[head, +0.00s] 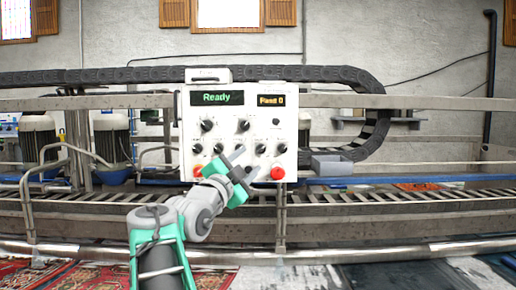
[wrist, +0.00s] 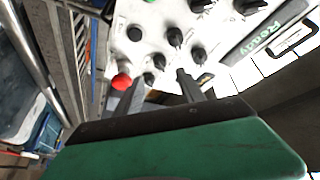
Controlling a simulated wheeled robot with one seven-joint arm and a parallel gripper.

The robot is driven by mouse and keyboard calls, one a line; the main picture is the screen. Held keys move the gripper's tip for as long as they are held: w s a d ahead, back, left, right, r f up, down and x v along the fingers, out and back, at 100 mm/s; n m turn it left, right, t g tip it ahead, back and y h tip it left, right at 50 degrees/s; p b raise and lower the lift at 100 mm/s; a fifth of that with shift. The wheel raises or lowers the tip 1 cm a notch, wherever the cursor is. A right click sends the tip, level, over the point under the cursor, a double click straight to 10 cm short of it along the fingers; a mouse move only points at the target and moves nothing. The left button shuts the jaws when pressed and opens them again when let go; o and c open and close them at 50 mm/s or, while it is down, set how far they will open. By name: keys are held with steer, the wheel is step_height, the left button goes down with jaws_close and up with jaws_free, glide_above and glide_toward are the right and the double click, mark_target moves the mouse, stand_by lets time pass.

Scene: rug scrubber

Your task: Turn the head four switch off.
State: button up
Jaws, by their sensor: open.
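The white control panel (head: 228,106) stands upright ahead, with several black rotary switches on its face. Their labels are too small to read, so I cannot tell which is head four. My gripper (head: 246,161) is open in front of the panel's lower middle, and its fingers hide part of the face. Lower-row switches show at the left (head: 197,148) and right (head: 281,148). In the wrist view, a small black knob (wrist: 148,78) appears between the fingertips, with another knob (wrist: 158,61) just beyond it. I cannot tell whether a finger touches either.
Two red buttons, left (head: 197,171) and right (head: 278,173), sit low on the panel; the right one is close to my gripper. A green "Ready" display (head: 216,98) is at the top. A grey tray (head: 332,165) juts out right of the panel. Metal rails run behind.

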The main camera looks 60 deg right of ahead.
mark_target(259, 151)
steer(key=p+x, duration=0.3)
steer(key=x, duration=0.4)
steer(key=shift+r, duration=0.15)
steer(key=shift+d, duration=0.3)
jaws_close()
